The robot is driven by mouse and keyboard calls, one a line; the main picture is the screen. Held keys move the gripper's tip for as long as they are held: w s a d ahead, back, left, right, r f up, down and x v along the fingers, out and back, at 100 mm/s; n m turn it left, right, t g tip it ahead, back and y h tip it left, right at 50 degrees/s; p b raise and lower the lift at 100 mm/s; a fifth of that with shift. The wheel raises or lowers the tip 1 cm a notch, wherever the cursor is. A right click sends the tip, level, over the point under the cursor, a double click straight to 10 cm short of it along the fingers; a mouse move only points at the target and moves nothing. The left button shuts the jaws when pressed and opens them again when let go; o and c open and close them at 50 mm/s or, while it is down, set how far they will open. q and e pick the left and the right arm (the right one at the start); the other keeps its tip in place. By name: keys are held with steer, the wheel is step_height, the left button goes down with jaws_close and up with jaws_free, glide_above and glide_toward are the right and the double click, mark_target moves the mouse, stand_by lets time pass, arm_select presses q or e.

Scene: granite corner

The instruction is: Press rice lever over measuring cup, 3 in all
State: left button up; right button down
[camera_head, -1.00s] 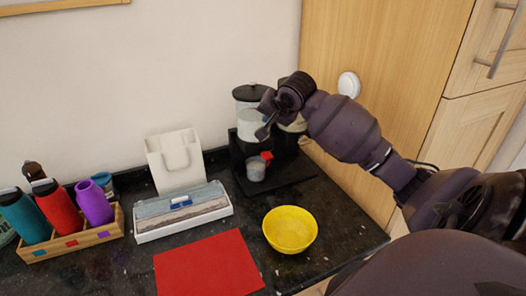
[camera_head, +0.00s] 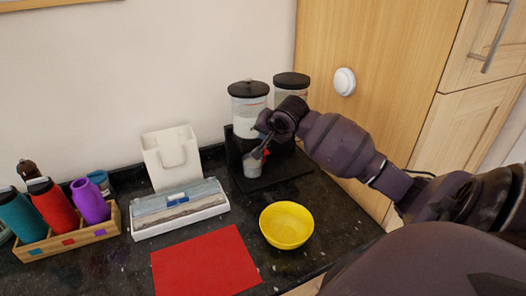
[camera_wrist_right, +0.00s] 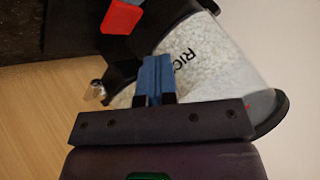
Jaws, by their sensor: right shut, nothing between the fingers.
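The rice dispenser (camera_head: 249,105) is a clear canister with a black lid on a black stand. It also shows in the right wrist view (camera_wrist_right: 225,60), appearing tilted, with part of a "RICE" label. Its red lever (camera_wrist_right: 122,16) is at the upper left there; in the head view it is mostly hidden behind my gripper. The measuring cup (camera_head: 251,169), small and greyish, stands on the stand's base below the spout; its contents are not clear. My right gripper (camera_head: 262,151) is shut and empty, its fingers pointing down in front of the lever, just above the cup. Contact cannot be told. My left gripper is not in view.
A second dispenser (camera_head: 291,88) stands right of the first. A yellow bowl (camera_head: 287,226) and a red mat (camera_head: 205,263) lie in front. A white box (camera_head: 172,158), a tray with a cloth (camera_head: 180,219) and a bottle crate (camera_head: 68,244) are left. A cabinet (camera_head: 385,70) bounds the right.

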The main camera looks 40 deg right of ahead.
steer(key=shift+f, duration=1.1)
steer(key=shift+f, duration=0.15)
stand_by(1.2)
steer(key=shift+f, duration=0.25)
steer(key=shift+f, duration=0.85)
stand_by(1.2)
steer(key=shift+r, duration=1.3)
steer(key=shift+r, duration=0.1)
steer(key=shift+r, duration=2.4)
